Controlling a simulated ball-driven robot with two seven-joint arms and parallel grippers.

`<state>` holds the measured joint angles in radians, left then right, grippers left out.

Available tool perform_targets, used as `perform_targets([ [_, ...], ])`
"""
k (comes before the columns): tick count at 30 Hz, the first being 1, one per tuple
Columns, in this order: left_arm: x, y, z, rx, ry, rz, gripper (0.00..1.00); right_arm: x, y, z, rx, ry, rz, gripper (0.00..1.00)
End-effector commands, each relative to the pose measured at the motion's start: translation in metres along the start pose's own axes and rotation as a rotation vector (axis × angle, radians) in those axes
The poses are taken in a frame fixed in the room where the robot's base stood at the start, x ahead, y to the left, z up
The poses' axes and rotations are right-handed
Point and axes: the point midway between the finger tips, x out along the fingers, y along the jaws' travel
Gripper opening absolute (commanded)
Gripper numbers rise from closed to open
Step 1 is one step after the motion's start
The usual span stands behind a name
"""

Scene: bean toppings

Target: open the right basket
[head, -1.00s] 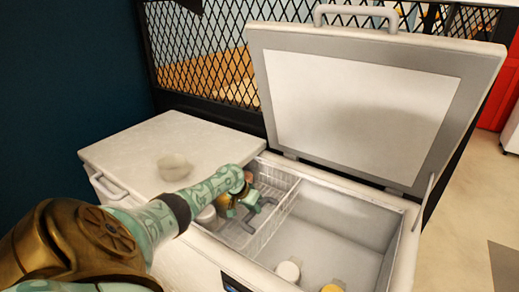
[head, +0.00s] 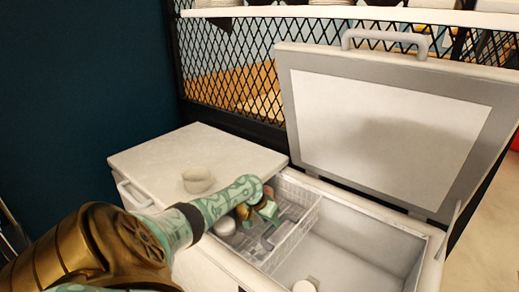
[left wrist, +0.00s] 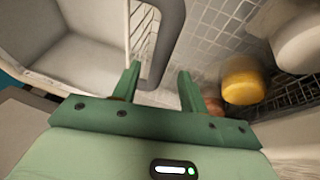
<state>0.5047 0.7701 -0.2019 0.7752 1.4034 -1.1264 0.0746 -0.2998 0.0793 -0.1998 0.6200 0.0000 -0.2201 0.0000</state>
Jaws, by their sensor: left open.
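A white chest freezer has its right lid (head: 385,125) standing open. A white wire basket (head: 296,232) hangs inside at the left of the opening and holds jars or tubs, including a white one (head: 228,226). My left gripper (head: 262,212) is over this basket, its fingers partly hidden by the arm. In the left wrist view its green fingers (left wrist: 158,85) are apart, with a grey handle-like bar (left wrist: 168,40) reaching between them. I cannot tell if they touch it. A yellow-topped jar (left wrist: 242,80) is beside the right finger. My right gripper is not in view.
A black mesh partition (head: 230,80) stands behind.

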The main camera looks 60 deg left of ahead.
Motion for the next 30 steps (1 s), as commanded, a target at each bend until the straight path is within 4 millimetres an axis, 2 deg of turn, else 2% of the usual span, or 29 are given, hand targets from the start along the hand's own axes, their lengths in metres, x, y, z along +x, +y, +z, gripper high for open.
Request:
perform_targets([
  [1, -0.024, 0.001, -0.004, 0.004, 0.004, -0.001, 0.43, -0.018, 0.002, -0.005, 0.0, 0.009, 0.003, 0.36],
  [3, -0.045, 0.001, -0.004, 0.005, 0.004, -0.002, 0.43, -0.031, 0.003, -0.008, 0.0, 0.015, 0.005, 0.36],
  [9, -0.095, 0.0, -0.003, 0.004, 0.001, -0.003, 0.43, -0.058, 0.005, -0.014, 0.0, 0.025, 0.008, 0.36],
  [12, -0.113, 0.0, -0.002, 0.004, 0.0, -0.003, 0.43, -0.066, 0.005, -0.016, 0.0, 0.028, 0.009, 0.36],
  [18, -0.13, -0.001, -0.001, 0.002, 0.0, -0.002, 0.43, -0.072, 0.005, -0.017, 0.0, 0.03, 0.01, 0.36],
  [30, -0.131, -0.001, 0.0, 0.001, 0.0, -0.001, 0.43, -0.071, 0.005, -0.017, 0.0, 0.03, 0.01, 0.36],
])
